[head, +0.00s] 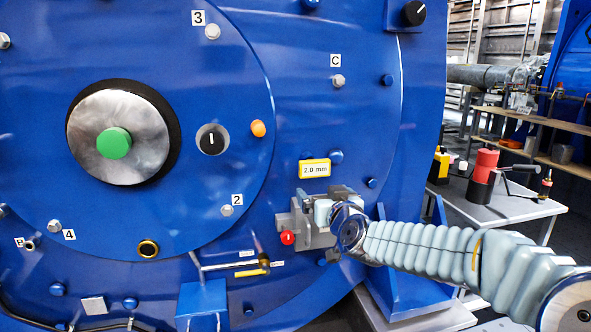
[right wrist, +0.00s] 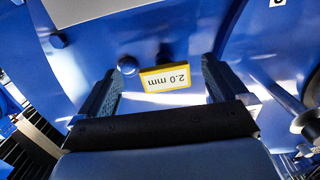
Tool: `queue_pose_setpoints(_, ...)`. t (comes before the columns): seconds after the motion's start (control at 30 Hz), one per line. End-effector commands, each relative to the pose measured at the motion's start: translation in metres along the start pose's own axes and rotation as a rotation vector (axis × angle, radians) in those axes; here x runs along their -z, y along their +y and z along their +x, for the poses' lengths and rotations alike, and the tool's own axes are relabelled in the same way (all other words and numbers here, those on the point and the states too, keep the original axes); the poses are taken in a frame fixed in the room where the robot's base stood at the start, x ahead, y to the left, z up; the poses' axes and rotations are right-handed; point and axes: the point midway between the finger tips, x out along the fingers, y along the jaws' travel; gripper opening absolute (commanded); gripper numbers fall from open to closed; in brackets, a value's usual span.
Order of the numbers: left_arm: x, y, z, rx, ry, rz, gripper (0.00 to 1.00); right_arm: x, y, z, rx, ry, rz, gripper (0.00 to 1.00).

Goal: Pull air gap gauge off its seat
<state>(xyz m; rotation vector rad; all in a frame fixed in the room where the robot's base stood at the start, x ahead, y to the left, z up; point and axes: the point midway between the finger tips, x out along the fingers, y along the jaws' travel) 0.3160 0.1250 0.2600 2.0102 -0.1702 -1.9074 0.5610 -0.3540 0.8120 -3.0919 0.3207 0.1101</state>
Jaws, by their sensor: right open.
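The air gap gauge appears to be the yellow-edged block marked "2.0 mm" (head: 314,168) on the blue motor face (head: 300,90). My right gripper (head: 328,191) is just below it in the head view, its fingers toward the motor. In the right wrist view the gauge (right wrist: 166,78) shows upside down between the two spread fingers of the gripper (right wrist: 160,75), with gaps on both sides. The gripper is open and empty. How deep the gauge sits in its seat cannot be seen. My left gripper is not in view.
A green-centred metal hub (head: 114,143), a black selector knob (head: 211,139) and an orange lamp (head: 258,128) are on the motor face to the left. A T-shaped handle (head: 225,266) stands below left. A side table (head: 495,207) with tools is at the right.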

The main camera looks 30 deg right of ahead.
Motion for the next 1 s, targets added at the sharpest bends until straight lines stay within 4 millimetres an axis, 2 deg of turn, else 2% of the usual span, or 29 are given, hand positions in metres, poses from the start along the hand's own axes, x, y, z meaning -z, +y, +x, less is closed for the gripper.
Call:
queue_pose_setpoints(0.03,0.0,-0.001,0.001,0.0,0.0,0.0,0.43,0.013,0.004,-0.005,-0.011,0.027,-0.007,1.0)
queue_pose_setpoints(0.1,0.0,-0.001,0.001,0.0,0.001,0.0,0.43,0.025,0.007,-0.009,-0.02,0.051,-0.014,1.0)
queue_pose_setpoints(0.2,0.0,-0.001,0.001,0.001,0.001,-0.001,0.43,0.035,0.009,-0.013,-0.028,0.071,-0.022,1.0)
queue_pose_setpoints(0.63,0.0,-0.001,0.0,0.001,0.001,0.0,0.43,0.038,0.009,-0.013,-0.029,0.074,-0.023,1.0)
queue_pose_setpoints(0.77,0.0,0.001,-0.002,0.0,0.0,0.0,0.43,0.039,0.009,-0.004,-0.029,0.073,-0.023,1.0)
queue_pose_setpoints(1.0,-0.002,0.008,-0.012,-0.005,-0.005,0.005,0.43,0.042,0.01,0.029,-0.028,0.072,-0.022,1.0)
